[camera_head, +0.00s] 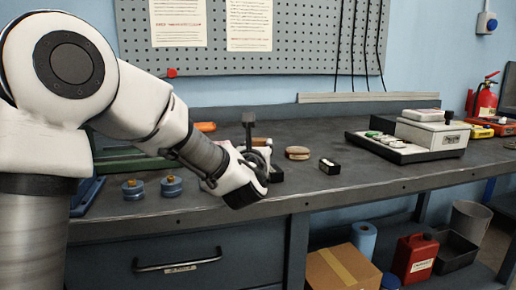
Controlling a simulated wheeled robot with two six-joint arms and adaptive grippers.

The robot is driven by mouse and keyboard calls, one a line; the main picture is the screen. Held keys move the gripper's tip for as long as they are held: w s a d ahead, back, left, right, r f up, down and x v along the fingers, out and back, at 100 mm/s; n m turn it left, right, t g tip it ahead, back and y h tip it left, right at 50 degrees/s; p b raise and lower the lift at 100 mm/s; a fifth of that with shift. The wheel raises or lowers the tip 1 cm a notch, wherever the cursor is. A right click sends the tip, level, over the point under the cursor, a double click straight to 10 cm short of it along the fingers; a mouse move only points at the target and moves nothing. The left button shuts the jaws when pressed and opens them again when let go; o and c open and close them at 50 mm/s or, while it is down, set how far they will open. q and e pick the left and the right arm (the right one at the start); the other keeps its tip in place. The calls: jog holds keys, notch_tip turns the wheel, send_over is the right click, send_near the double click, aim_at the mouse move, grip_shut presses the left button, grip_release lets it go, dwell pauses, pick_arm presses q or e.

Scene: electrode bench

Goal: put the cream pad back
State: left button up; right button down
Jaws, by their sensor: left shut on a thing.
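My left gripper (262,170) is low over the front part of the bench, left of the picture's middle. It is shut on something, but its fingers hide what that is. A dark upright post with a blocky top (248,120) rises just behind the gripper; I cannot tell whether they touch. A rounded tan and brown pad-like thing (298,153) lies on the bench to the right, apart from the gripper. A small tan piece (262,141) shows behind the gripper. I cannot tell which one is the cream pad. My right gripper is out of view.
Two blue round pots (172,186) with brass tops sit at the left. A white device on a black tray (390,150) stands at the right. The grey bench (400,180) is bare near its front right edge.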

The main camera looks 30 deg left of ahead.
pick_arm(q)
jog(key=shift+f, duration=0.2)
jog(key=shift+s+f+b, duration=0.1)
jog(key=shift+f+b, duration=0.15)
jog(key=shift+b, duration=0.2)
jog(key=o, duration=1)
jog(key=shift+d+f, duration=0.1)
jog(key=shift+o, duration=0.2)
jog(key=r+p, duration=0.1)
jog(key=p, duration=0.1)
jog(key=shift+d+r+p, duration=0.1)
jog(key=shift+r+p, duration=0.2)
jog(key=shift+p, duration=0.1)
jog(key=v, duration=0.4)
jog(key=shift+s+d+f+b, duration=0.15)
jog(key=shift+s+b, duration=0.2)
jog(key=p+v, duration=0.1)
jog(key=v, duration=0.1)
jog(key=p+v, duration=0.1)
jog(key=v, duration=0.1)
jog(key=p+v, duration=0.1)
jog(key=v, duration=0.1)
jog(key=shift+s+d+r+p, duration=0.1)
jog(key=shift+s+r+p, duration=0.2)
jog(key=shift+s+r, duration=0.05)
jog(key=shift+s+f, duration=0.1)
jog(key=shift+s, duration=0.05)
